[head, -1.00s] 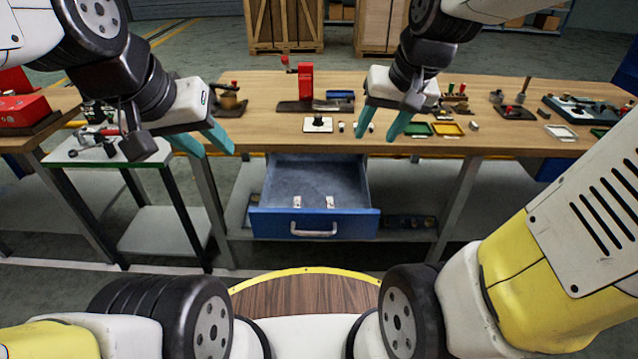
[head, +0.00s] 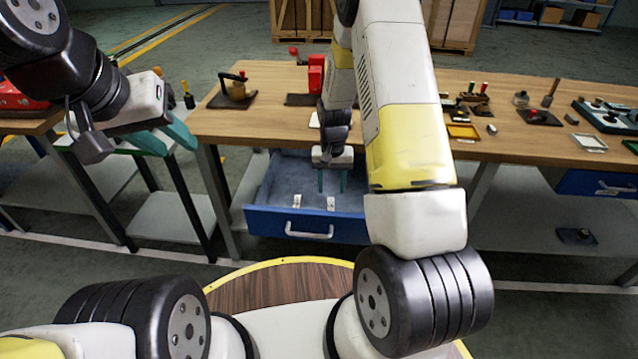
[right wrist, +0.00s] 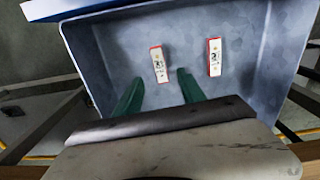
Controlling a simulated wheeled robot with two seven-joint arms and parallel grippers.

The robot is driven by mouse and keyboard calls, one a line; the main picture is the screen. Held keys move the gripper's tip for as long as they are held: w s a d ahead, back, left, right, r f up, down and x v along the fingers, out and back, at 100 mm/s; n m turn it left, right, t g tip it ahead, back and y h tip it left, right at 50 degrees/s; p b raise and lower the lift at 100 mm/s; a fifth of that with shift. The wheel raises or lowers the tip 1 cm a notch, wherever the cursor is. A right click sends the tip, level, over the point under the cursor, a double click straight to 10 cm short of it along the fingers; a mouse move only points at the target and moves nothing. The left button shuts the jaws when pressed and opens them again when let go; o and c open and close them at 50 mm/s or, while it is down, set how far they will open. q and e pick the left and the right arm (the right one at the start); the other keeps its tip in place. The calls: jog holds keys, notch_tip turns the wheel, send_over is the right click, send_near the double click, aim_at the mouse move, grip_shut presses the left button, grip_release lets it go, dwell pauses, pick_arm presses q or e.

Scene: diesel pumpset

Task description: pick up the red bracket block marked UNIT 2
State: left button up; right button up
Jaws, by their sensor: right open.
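Two small blocks lie apart on the floor of the open blue drawer (head: 285,222). In the right wrist view, one block (right wrist: 158,64) is left and the other block (right wrist: 214,57) is right. Both have white labelled tops and red edges; the markings are too small to read surely. They also show in the head view as a left block (head: 297,202) and a right block (head: 331,203). My right gripper (head: 331,190) is open and empty over the drawer; in its wrist view (right wrist: 159,82) the left block lies ahead between the fingertips. My left gripper (head: 182,146) looks open and empty, left of the bench.
The wooden bench top (head: 255,120) lies behind and above the drawer, with a red upright part (head: 316,73), a yellow tray (head: 462,131) and other fixtures. A side table stands at left.

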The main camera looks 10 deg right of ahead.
aim_at(331, 205)
notch_tip(331, 205, down, 7)
jog(key=shift+f, duration=0.1)
dwell(0.3)
jog(key=shift+c, duration=0.5)
grip_shut()
